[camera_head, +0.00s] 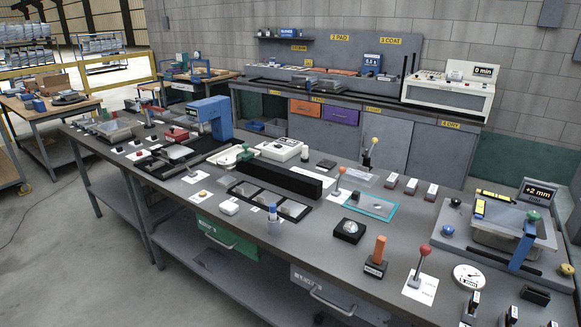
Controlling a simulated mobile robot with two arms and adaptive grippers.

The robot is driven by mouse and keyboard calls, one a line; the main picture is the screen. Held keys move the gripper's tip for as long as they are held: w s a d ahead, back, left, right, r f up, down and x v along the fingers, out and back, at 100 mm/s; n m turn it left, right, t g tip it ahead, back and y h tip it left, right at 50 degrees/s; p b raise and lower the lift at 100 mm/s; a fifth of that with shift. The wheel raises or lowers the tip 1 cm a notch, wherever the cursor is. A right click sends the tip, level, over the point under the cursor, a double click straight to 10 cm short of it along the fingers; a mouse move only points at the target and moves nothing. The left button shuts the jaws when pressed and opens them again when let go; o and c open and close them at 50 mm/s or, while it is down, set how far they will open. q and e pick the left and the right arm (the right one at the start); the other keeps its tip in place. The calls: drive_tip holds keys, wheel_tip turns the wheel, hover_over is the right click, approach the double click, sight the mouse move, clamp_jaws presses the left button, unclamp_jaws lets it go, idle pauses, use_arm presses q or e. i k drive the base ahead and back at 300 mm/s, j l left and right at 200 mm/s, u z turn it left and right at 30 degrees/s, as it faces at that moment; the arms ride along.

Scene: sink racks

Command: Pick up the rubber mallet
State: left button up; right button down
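I cannot pick out a rubber mallet for certain; at this size no item clearly shows a mallet's head and handle. An upright orange handle on a dark block (378,252) stands near the front right of the grey bench (330,262). Beside it a red ball on a grey stem (423,258) stands on a white card. Another red-topped stem (340,178) stands farther back, and a yellow-topped dark piece (371,150) stands behind that. Neither of my grippers is in view.
A blue press-like machine (211,118) stands at the bench's left part. A long black block (278,178) lies mid-bench. A fixture with a blue lever (523,248) fills the right end. A back counter holds a cream console (449,92). Open floor (50,250) lies left.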

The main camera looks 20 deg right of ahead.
sight(375, 266)
drive_tip(key=z, duration=1.3)
